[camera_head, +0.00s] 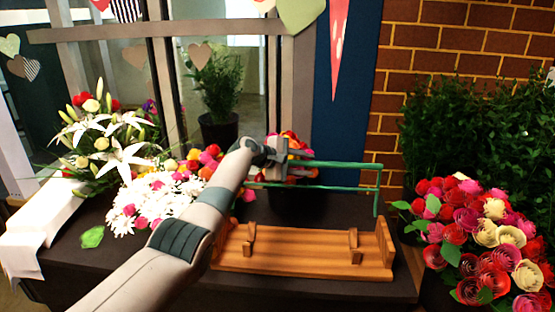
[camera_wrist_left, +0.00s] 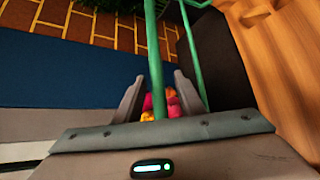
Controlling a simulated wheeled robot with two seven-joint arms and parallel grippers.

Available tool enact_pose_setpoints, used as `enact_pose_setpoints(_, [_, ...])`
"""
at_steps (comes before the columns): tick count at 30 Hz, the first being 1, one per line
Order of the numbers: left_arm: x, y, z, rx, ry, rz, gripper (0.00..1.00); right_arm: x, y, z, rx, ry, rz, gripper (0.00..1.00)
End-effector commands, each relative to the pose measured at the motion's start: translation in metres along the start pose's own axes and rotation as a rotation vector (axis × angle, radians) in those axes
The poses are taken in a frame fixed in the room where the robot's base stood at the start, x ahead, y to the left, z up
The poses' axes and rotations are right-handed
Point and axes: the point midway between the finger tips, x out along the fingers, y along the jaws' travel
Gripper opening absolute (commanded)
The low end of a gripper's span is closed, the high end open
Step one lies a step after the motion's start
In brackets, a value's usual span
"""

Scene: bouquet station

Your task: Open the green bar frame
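The green bar frame (camera_head: 340,165) has two long, roughly level bars joined by an upright at the right end. It stands above and behind a wooden rack (camera_head: 300,255) on the dark table. My left gripper (camera_head: 292,153) is at the left part of the upper bar. In the left wrist view one green bar (camera_wrist_left: 153,50) runs between the fingers of this gripper (camera_wrist_left: 160,85). Gaps show on both sides of the bar, so the fingers look open. A second green bar (camera_wrist_left: 190,50) passes to the right. My right gripper is not in view.
White and pink flowers (camera_head: 160,200) and white lilies (camera_head: 122,158) stand at the left. Roses (camera_head: 490,240) fill the right side. A bunch of colourful flowers is partly hidden behind my gripper. A brick wall (camera_head: 440,45) and blue panel (camera_head: 345,80) rise behind.

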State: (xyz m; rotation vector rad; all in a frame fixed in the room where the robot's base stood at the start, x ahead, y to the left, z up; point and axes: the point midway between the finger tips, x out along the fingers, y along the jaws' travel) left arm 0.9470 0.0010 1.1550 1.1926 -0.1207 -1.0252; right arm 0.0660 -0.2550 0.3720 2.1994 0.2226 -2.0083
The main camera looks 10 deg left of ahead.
Motion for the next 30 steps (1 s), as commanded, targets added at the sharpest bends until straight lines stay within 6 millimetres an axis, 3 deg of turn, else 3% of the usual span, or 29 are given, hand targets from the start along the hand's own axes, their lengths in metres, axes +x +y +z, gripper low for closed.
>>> enact_pose_setpoints(14, [-0.036, -0.001, -0.001, 0.003, 0.000, 0.003, 0.36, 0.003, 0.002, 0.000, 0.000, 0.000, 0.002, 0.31])
enact_pose_setpoints(30, [-0.117, -0.002, -0.002, 0.003, 0.003, 0.004, 0.36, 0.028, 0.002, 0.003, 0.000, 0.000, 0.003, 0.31])
